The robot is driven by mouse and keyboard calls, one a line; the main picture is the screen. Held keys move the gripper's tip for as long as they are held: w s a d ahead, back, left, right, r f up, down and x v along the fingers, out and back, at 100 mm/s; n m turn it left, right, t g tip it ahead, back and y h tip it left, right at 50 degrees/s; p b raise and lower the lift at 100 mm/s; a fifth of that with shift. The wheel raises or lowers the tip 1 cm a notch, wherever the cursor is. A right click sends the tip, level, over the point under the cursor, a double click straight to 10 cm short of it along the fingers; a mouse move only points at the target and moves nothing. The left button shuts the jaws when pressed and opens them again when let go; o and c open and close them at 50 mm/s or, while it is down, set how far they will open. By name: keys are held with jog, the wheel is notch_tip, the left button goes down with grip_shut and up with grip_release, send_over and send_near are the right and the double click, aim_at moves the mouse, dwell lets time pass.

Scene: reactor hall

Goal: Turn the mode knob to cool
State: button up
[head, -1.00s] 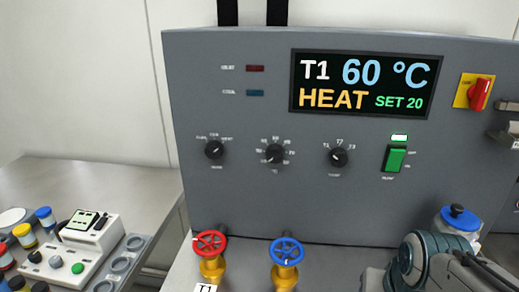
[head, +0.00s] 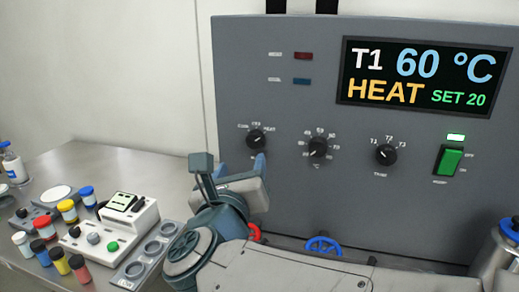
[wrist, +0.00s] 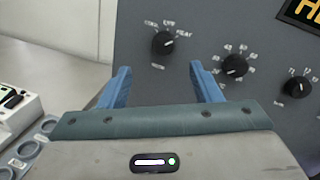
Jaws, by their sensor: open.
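The mode knob (head: 256,139) is the black leftmost knob of the row on the grey panel; it also shows in the wrist view (wrist: 163,43). Small labels arc over it, with cool at its left and heat at its right. Its pointer seems to lean right towards heat. The display (head: 424,78) reads T1, 60 °C, HEAT, SET 20. My gripper (head: 243,163) is open and empty, just below the mode knob in the head view. In the wrist view its blue fingers (wrist: 160,68) stand apart to either side below the knob, not touching it.
A set-point knob (head: 318,148) and a selector knob (head: 386,155) sit to the right, then a green switch (head: 450,160). Red (head: 254,232) and blue (head: 323,246) valve wheels lie below, partly behind my arm. A bench at left holds a small device (head: 118,224) and several vials.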

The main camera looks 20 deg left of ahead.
aim_at(254, 142)
jog(key=w+a+m+p, duration=0.1)
jog(key=w, duration=0.2)
jog(key=w+m+h+p, duration=0.1)
jog(key=w, duration=0.3)
jog(key=w+a+m+p, duration=0.1)
jog(key=w, duration=0.3)
jog(key=shift+w+a+f+m+h, duration=0.1)
jog(key=shift+a+f+m+h, duration=0.2)
jog(key=shift+a, duration=0.05)
jog(key=c, duration=1)
